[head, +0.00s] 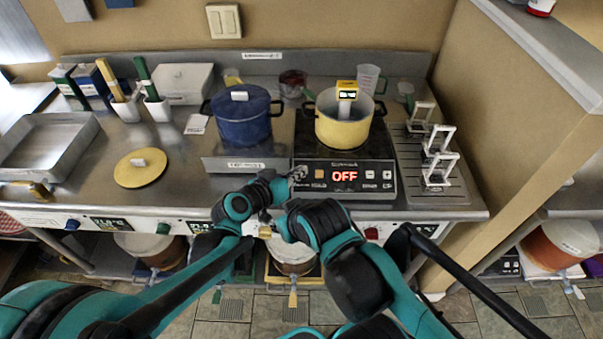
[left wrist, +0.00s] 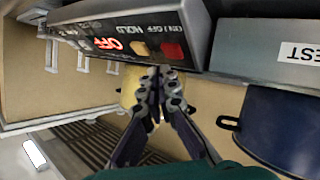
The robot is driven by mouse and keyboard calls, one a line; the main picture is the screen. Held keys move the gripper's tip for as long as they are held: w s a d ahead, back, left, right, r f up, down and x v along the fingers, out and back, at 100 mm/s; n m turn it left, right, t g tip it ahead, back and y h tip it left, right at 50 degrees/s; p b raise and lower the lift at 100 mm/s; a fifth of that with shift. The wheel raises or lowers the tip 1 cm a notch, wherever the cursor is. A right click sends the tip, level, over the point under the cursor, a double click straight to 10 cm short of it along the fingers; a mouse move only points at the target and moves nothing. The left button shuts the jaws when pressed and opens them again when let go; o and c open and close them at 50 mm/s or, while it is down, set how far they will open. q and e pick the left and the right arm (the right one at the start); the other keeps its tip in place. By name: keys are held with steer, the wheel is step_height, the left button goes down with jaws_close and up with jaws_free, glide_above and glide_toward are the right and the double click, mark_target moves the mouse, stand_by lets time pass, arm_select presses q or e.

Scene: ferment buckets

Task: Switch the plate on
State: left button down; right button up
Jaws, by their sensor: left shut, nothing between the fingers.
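The plate (head: 384,187) is a black hot plate on the steel counter, its red display (head: 344,176) reading OFF. A yellow pot (head: 343,131) stands on it. My left gripper (head: 297,174) is shut and empty at the left end of the plate's front panel. In the left wrist view, its closed fingertips (left wrist: 160,73) are close to the panel, by the red ON/OFF button (left wrist: 172,50) and the orange HOLD button (left wrist: 141,48). I cannot tell whether they touch. In the head view the gripper hides the red button. My right gripper's fingers do not show.
A blue pot (head: 242,119) stands on a grey stand (head: 217,160) left of the plate. A rack with white clamps (head: 437,158) is to its right. A yellow lid (head: 140,174) and a steel tray (head: 27,128) lie further left.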

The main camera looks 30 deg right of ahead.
arm_select(q)
steer(key=shift+f, duration=0.1)
stand_by(0.5)
steer(key=shift+w+d+f+b, duration=0.1)
steer(key=shift+w+f+b, duration=0.1)
steer(key=shift+f+b, duration=0.15)
steer(key=shift+w+d+f+b, duration=0.1)
steer(key=shift+w+f+b, duration=0.1)
steer(key=shift+f+b, duration=0.2)
stand_by(0.6)
steer(key=shift+r, duration=0.15)
steer(key=shift+s+a+r+p, duration=0.2)
steer(key=shift+s+r+p, duration=0.2)
steer(key=shift+r+p, duration=0.25)
steer(key=shift+r, duration=0.1)
step_height(320, 180, up, 5)
steer(key=s+a+p, duration=0.1)
steer(key=s+p, duration=0.1)
steer(key=p, duration=0.2)
steer(key=shift+s+a+r, duration=0.15)
steer(key=shift+s+a, duration=0.1)
steer(key=shift+s, duration=0.05)
